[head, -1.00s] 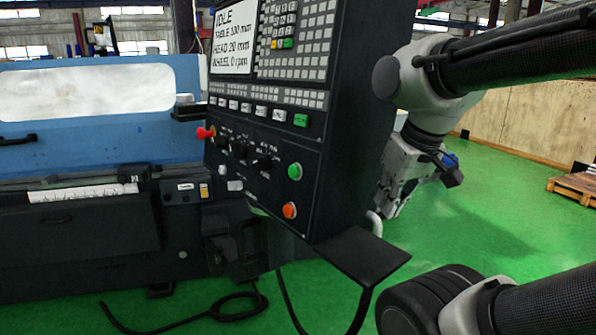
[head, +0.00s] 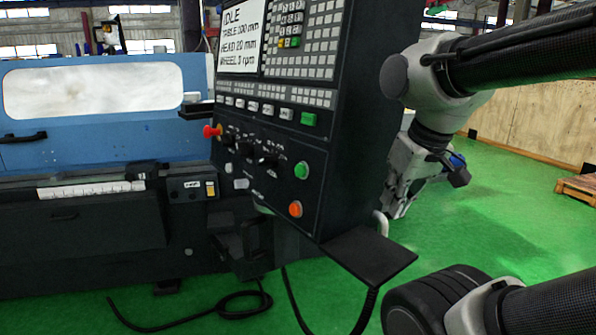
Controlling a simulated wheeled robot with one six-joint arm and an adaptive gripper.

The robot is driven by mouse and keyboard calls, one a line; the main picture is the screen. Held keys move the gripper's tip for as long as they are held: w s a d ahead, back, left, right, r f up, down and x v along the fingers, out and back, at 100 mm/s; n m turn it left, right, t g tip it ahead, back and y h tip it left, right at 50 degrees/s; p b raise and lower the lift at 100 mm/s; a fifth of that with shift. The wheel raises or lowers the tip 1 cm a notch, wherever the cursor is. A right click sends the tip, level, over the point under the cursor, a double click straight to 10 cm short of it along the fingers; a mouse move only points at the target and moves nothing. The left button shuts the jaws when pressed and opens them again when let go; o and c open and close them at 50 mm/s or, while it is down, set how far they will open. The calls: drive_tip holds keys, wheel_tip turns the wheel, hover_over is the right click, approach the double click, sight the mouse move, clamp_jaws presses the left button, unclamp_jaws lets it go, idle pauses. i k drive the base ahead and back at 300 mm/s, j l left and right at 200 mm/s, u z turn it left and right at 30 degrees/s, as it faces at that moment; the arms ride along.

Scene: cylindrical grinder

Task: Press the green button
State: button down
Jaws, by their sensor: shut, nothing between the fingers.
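The round green button (head: 302,171) is on the lower right of the dark control panel (head: 275,225), above a round orange button (head: 295,209). My gripper (head: 398,212) is to the right of the panel, pointing down and apart from the button. Its fingers are small and partly hidden by the panel's edge; it is shut and empty. The panel's screen (head: 238,35) reads IDLE, TABLE 100 mm, HEAD 20 mm and WHEEL 5 rpm.
A red knob (head: 212,131) and several dark selector knobs are left of the green button. A dark shelf (head: 368,256) juts out below the panel. The blue grinder (head: 100,140) stands behind. Cables lie on the green floor. A wooden pallet (head: 577,188) is far right.

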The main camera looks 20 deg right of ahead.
sight(300, 169)
drive_tip(key=k+l+u, duration=0.15)
drive_tip(key=k+u, duration=0.75)
drive_tip(key=i+l, duration=0.05)
drive_tip(key=i, duration=0.05)
